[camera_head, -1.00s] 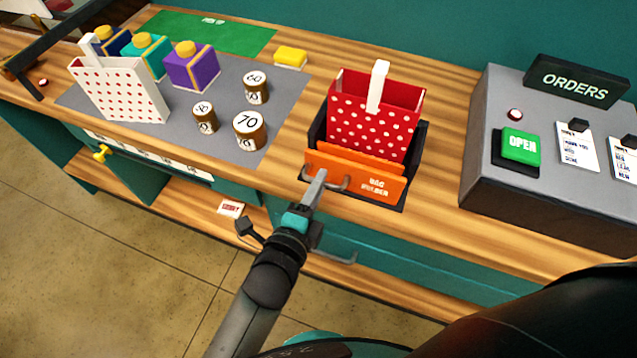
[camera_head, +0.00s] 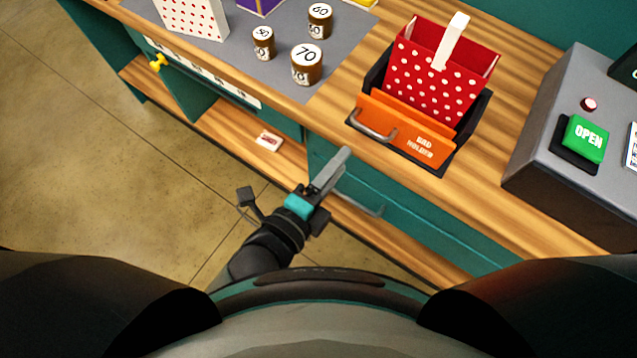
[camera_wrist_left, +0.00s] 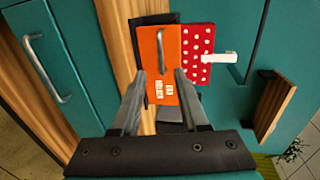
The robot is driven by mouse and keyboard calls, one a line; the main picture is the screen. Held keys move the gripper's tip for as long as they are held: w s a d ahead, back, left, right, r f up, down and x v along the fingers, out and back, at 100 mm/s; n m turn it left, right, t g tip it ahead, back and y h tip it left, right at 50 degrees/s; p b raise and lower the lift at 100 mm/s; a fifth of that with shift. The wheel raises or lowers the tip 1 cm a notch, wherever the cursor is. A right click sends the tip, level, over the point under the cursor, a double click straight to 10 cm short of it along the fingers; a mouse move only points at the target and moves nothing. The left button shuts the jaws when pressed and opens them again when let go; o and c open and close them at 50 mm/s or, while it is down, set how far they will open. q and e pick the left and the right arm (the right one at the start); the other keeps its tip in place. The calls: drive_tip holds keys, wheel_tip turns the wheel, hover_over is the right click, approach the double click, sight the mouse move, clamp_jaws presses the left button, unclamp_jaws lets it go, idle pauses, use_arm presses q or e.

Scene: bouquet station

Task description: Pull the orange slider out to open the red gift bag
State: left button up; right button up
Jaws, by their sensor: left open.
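The red gift bag with white dots (camera_head: 435,84) stands upright and open at the top in the black bag holder (camera_head: 478,118), its white handle (camera_head: 452,40) rising above it. The orange slider (camera_head: 403,127), with a metal handle (camera_head: 372,127), is at the holder's front, pulled a little away from the bag. In the left wrist view the orange slider (camera_wrist_left: 158,62) and red bag (camera_wrist_left: 197,52) lie ahead, between and beyond the fingertips. My left gripper (camera_head: 340,160) is open and empty, in front of the counter edge, apart from the handle. My right gripper is out of view.
Weights (camera_head: 307,64) stand on the grey mat (camera_head: 345,40) to the left, near a white dotted bag (camera_head: 192,18). The grey orders box (camera_head: 550,130) with a green button (camera_head: 586,138) stands right. A drawer handle (camera_head: 358,203) juts below the counter.

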use_arm(q)
drive_tip(key=shift+v, duration=2.8)
drive_tip(key=s+a+f+n+g+y+b, duration=0.15)
drive_tip(key=a+f+n, duration=0.25)
drive_tip(key=f, duration=0.7)
drive_tip(key=s+a+f+n+g+y+b, duration=0.1)
drive_tip(key=a+f+n+g+y+b, duration=0.2)
drive_tip(key=f, duration=0.9)
drive_tip(key=s+a+f+n+g+y+b, duration=0.15)
drive_tip(key=a+f+n, duration=0.35)
drive_tip(key=f, duration=0.6)
drive_tip(key=s+a+f+n+g+y+b, duration=0.1)
drive_tip(key=s+a+f+n+g+b, duration=0.1)
drive_tip(key=s+f+n, duration=0.3)
drive_tip(key=s+a+f+n+g+y+b, duration=0.1)
drive_tip(key=s+a+f+n+g, duration=0.3)
drive_tip(key=s+f, duration=0.7)
drive_tip(key=shift+a+n+y+b, duration=0.25)
drive_tip(key=shift+n+y+b, duration=0.15)
drive_tip(key=shift+n+b, duration=0.3)
drive_tip(key=shift+w+f, duration=0.1)
